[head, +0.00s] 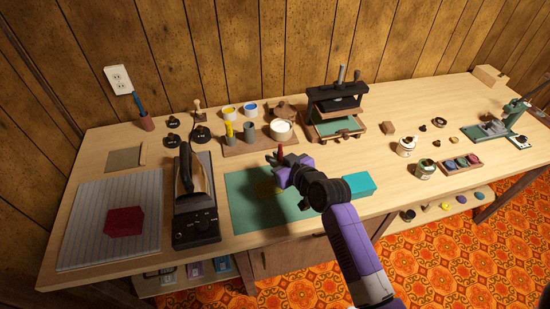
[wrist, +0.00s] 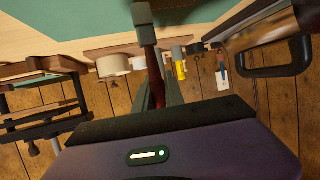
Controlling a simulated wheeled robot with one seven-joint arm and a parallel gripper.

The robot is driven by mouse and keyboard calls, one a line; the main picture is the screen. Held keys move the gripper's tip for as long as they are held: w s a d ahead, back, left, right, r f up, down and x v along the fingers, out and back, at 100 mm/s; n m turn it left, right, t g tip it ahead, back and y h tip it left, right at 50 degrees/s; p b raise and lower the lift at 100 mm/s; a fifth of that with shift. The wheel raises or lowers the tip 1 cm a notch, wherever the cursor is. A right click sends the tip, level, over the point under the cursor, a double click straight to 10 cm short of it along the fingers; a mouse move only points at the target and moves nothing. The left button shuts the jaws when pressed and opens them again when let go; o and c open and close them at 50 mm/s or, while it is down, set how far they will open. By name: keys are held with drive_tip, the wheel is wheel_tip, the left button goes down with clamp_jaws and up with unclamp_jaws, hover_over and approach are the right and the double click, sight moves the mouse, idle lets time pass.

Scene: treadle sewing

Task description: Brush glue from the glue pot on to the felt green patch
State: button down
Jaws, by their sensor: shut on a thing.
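My gripper (head: 279,164) is shut on the brush, whose dark red handle (head: 280,150) sticks up above the fingers. In the wrist view the brush handle (wrist: 149,52) runs from my fingers to a broad dark head (wrist: 155,12), in front of green. The likely glue pot (head: 282,128), white with a pale filling, stands open on a wooden rack beyond my gripper. My gripper is over the green cutting mat (head: 244,204). An olive-yellow piece shows on the mat beside my gripper. I cannot make out the felt green patch for sure; my arm hides part of the mat.
The wooden rack (head: 245,149) also holds yellow and grey items. An iron (head: 186,172) stands left of the mat, a black press (head: 338,100) behind at the right. A teal box (head: 358,184) sits beside my arm. A red cloth (head: 124,221) lies on the striped pad.

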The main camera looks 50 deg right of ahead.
drive_tip(key=shift+f+b, duration=0.3)
drive_tip(key=shift+f, duration=0.1)
idle(0.4)
drive_tip(key=shift+w+a+r+p, duration=0.1)
drive_tip(key=shift+w+a+p, duration=0.25)
drive_tip(key=shift+a, duration=0.2)
drive_tip(key=shift+w+a+p, duration=0.35)
drive_tip(key=shift+a+p, duration=0.05)
drive_tip(key=shift+a, duration=0.25)
drive_tip(key=shift+w+a+p, duration=0.3)
drive_tip(key=shift+a+p, duration=0.05)
drive_tip(key=shift+a, duration=0.35)
drive_tip(key=shift+w+a+p, duration=0.35)
drive_tip(key=shift+a+p, duration=0.05)
drive_tip(key=shift+a, duration=0.25)
drive_tip(key=shift+w+a+p, duration=0.45)
drive_tip(key=shift+a, duration=0.35)
drive_tip(key=shift+d, duration=0.2)
drive_tip(key=shift+s+d+f+b, duration=0.1)
drive_tip(key=shift+s+d+b, duration=0.1)
drive_tip(key=shift+s+d, duration=0.35)
drive_tip(key=shift+s+d+f+b, duration=0.1)
drive_tip(key=shift+s+d+b, duration=0.15)
drive_tip(key=shift+d, duration=0.5)
drive_tip(key=shift+s+d+r+b, duration=0.1)
drive_tip(key=shift+s+d+b, duration=0.4)
drive_tip(key=shift+d, duration=0.55)
